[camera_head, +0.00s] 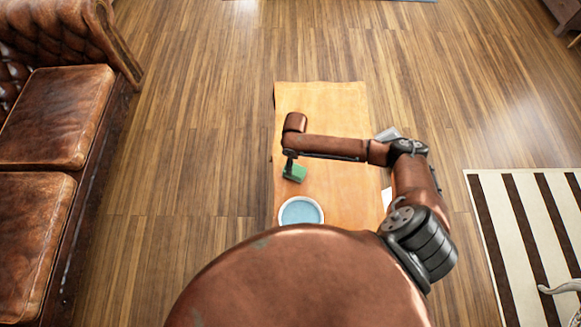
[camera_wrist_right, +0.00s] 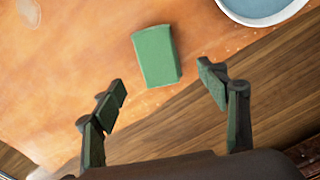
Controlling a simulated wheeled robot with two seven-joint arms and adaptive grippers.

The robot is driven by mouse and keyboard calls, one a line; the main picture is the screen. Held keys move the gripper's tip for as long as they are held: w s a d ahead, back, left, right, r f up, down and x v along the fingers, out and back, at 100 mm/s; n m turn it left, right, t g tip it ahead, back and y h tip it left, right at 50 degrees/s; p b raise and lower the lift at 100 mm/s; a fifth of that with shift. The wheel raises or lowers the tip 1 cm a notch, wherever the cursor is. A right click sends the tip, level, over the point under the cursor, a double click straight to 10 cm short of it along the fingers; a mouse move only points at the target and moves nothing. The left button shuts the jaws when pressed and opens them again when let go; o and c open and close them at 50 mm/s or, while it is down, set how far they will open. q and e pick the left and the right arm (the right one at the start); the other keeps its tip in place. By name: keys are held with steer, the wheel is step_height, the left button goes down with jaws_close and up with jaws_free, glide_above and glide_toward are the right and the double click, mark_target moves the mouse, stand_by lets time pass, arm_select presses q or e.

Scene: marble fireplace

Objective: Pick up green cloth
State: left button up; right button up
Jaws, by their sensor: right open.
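The green cloth (camera_head: 296,173) is a small folded block lying on the orange-brown wooden table (camera_head: 330,98), near its left edge in the head view. In the right wrist view the green cloth (camera_wrist_right: 157,56) lies flat, ahead of the fingers and roughly midway between them. My right gripper (camera_head: 290,164) is just above the cloth in the head view. In the right wrist view my right gripper (camera_wrist_right: 163,82) has its fingers spread apart with nothing between them. My left gripper is not in view.
A round bowl with blue inside (camera_head: 301,211) stands close to the cloth; its rim (camera_wrist_right: 262,22) also shows in the wrist view. A grey object (camera_head: 387,134) sits at the table's right edge. A leather sofa (camera_head: 50,120) is at left, a striped rug (camera_head: 520,225) at right.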

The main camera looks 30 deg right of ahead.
mark_target(295, 170)
steer(key=f, duration=0.2)
steer(key=f+b, duration=0.1)
steer(key=shift+w+f, duration=0.15)
steer(key=shift+w, duration=0.1)
steer(key=shift+s+d+f, duration=0.1)
steer(key=shift+f, duration=0.2)
step_height(295, 170, down, 6)
steer(key=b, duration=0.2)
steer(key=shift+s+d+r+b, duration=0.15)
steer(key=shift+r+b, duration=0.1)
steer(key=shift+b, duration=0.1)
steer(key=shift+r, duration=0.15)
steer(key=shift+c, duration=0.4)
steer(key=c, duration=1.2)
